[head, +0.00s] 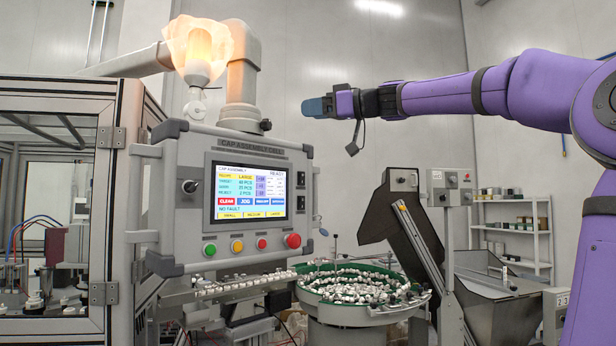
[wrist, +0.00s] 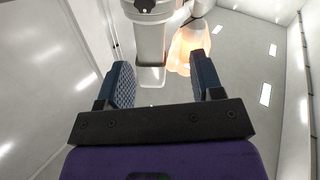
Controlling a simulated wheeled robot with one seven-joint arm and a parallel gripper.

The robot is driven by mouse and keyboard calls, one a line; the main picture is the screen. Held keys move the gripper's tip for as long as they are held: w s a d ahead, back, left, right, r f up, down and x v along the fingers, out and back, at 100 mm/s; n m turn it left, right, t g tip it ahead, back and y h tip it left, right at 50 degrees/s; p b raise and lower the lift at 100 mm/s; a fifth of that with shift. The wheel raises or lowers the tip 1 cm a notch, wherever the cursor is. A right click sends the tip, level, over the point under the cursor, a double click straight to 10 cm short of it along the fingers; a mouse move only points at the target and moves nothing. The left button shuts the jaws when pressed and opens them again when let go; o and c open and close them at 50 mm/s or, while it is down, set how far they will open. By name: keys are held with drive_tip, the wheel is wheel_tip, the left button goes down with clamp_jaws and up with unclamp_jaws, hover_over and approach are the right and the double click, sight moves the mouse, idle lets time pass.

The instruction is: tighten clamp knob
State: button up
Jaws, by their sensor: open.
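A dark round knob (head: 265,124), which looks like the clamp knob, sits low on the grey upright pipe (head: 240,85), just above the console. In the wrist view, a dark-faced knob (wrist: 145,5) on the pipe is cut by the top edge. My gripper (head: 306,107) is right of the pipe, above the knob's height and apart from it. Its two blue fingers (wrist: 160,72) are spread with nothing between them; the pipe shows beyond the gap. Whether the knob is tight cannot be seen.
A glowing lamp (head: 201,50) in a pale wrap stands left of the pipe. The console (head: 190,170) with its lit screen hangs below. A green-rimmed bowl of caps (head: 335,318) and a dark chute (head: 395,225) stand lower right. The air between gripper and pipe is clear.

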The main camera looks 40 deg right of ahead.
drive_tip(key=shift+s+a+r+m, duration=0.3)
drive_tip(key=shift+a, duration=0.2)
drive_tip(key=shift+a, duration=0.15)
drive_tip(key=shift+w+a+f+m, duration=0.1)
drive_tip(key=shift+w+a+m, duration=0.05)
drive_tip(key=shift+w+m, duration=0.3)
